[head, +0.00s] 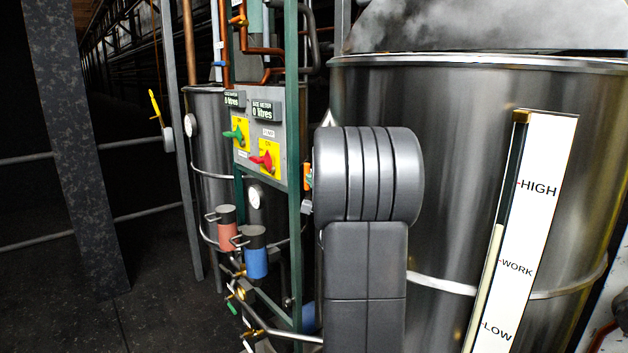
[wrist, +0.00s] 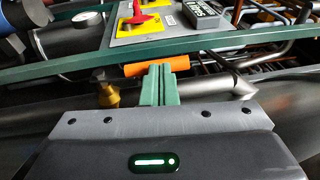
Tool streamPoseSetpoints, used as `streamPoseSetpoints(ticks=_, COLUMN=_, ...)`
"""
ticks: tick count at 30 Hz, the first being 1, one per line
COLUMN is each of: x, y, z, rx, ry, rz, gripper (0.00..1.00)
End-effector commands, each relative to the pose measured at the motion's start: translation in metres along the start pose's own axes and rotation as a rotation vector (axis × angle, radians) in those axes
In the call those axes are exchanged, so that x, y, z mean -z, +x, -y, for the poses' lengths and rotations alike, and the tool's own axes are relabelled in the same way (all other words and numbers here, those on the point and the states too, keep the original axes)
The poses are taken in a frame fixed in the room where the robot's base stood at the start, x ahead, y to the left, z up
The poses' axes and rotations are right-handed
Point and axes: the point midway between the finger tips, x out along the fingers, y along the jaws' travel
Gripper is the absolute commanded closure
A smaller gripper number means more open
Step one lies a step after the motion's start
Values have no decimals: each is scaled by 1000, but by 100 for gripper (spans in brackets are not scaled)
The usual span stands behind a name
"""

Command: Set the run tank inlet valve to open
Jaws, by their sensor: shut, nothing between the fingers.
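An orange handle (wrist: 160,68) lies roughly level in the wrist view, just past the fingertips. I take it for the run tank inlet valve's lever, but no label on it can be read. A brass fitting (wrist: 108,95) sits below its left end. My gripper (wrist: 158,72) has its green fingers together, with nothing between them. The tips overlap the handle's lower edge in the picture; I cannot tell whether they touch it.
A green frame post (head: 292,120) and bar (wrist: 60,68) stand close to the handle. A control panel (head: 248,170) carries green (head: 237,134) and red (head: 263,161) switches. A large steel tank (head: 450,170) with a level gauge (head: 538,190) fills the right. A pipe (wrist: 225,82) runs near the fingers.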

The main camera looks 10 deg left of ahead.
Motion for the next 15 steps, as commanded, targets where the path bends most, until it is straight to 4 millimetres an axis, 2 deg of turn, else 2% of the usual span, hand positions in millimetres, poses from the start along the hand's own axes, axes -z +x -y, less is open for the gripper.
streamPoseSetpoints(ticks=2, x=0, y=4, z=7, rx=-16, ry=-2, rz=0, gripper=100)
streamPoseSetpoints(ticks=15, x=-2, y=17, z=9, rx=-121, ry=-26, rz=2, gripper=100)
